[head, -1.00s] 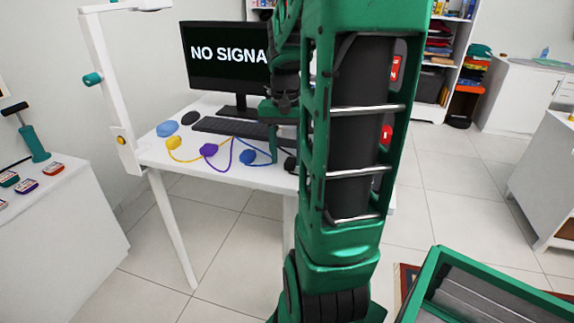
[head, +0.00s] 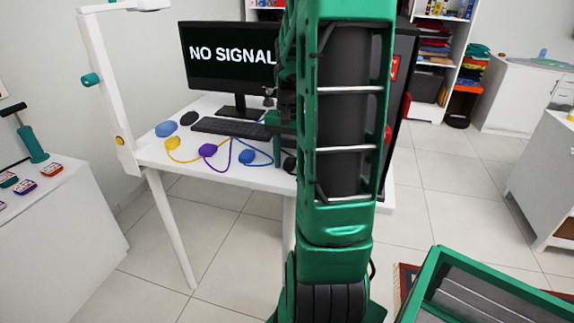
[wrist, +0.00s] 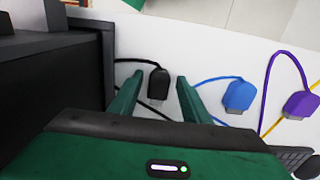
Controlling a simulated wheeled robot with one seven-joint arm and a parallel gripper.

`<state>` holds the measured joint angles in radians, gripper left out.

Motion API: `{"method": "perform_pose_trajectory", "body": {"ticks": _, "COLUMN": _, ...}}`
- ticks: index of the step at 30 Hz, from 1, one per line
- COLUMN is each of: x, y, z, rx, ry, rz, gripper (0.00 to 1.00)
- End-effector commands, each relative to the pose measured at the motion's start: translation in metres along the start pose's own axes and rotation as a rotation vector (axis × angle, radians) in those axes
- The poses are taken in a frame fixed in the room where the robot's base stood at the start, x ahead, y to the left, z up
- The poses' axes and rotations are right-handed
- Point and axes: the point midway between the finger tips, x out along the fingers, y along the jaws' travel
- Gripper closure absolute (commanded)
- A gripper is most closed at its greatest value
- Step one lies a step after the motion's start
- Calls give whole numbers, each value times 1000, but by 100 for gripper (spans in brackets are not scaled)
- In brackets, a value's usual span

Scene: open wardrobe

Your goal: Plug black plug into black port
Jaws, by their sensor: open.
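The black plug (wrist: 158,84) lies on the white desk in the wrist view, its metal end toward my gripper and a thin black cable running left from it. My gripper (wrist: 159,77) is open, with one green finger on each side of the plug in the picture. I cannot tell how far above the plug the fingers are. In the head view the black plug (head: 289,165) is a small dark shape beside my arm, which hides most of my gripper. I cannot make out the black port in either view.
A black computer case (wrist: 50,85) stands close on the left in the wrist view. The blue plug (wrist: 239,97) and purple plug (wrist: 300,104) lie to the right with their cables. The yellow plug (head: 173,142), keyboard (head: 232,127) and monitor (head: 230,55) are on the desk.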

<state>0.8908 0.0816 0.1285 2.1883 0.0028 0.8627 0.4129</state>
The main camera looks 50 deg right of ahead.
Motion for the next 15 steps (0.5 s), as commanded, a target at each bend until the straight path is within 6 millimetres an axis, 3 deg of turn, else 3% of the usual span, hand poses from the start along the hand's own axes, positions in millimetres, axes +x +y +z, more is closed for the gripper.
{"method": "perform_pose_trajectory", "body": {"ticks": 4, "x": 0, "y": 0, "z": 0, "rx": 0, "ry": 0, "rz": 0, "gripper": 59}}
{"method": "perform_pose_trajectory", "body": {"ticks": 9, "x": 0, "y": 0, "z": 0, "rx": 0, "ry": 0, "rz": 0, "gripper": 100}}
{"method": "perform_pose_trajectory", "body": {"ticks": 15, "x": 0, "y": 0, "z": 2, "rx": -1, "ry": 0, "rz": 0, "gripper": 100}}
